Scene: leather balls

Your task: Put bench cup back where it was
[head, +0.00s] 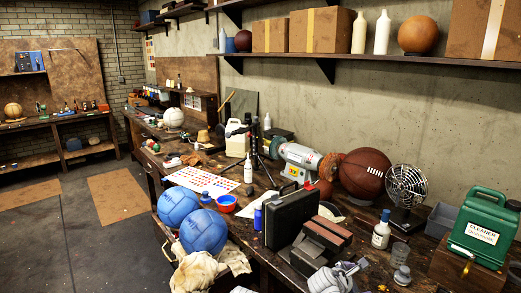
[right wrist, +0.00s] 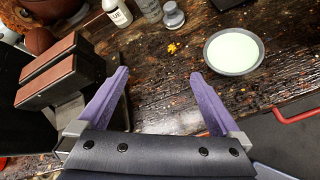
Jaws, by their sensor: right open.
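A round grey cup or bowl with pale green contents (right wrist: 234,70) stands upright on the dark wooden bench in the right wrist view; I cannot tell whether it is the bench cup. My right gripper (right wrist: 159,74) is open and empty, its purple fingers spread over the bench, with the bowl beyond and right of the right fingertip, apart from it. A small grey cup-like vessel (head: 401,253) stands beside the white bottle (head: 381,236) in the head view. My left gripper is not in view.
A vise-like block with brown jaw pads (right wrist: 48,72) stands left of the right gripper. A black case (head: 287,220), basketball (head: 364,174), fan (head: 406,187) and green cleaner canister (head: 481,228) crowd the bench. Bare wood lies between the fingers; the bench edge is near.

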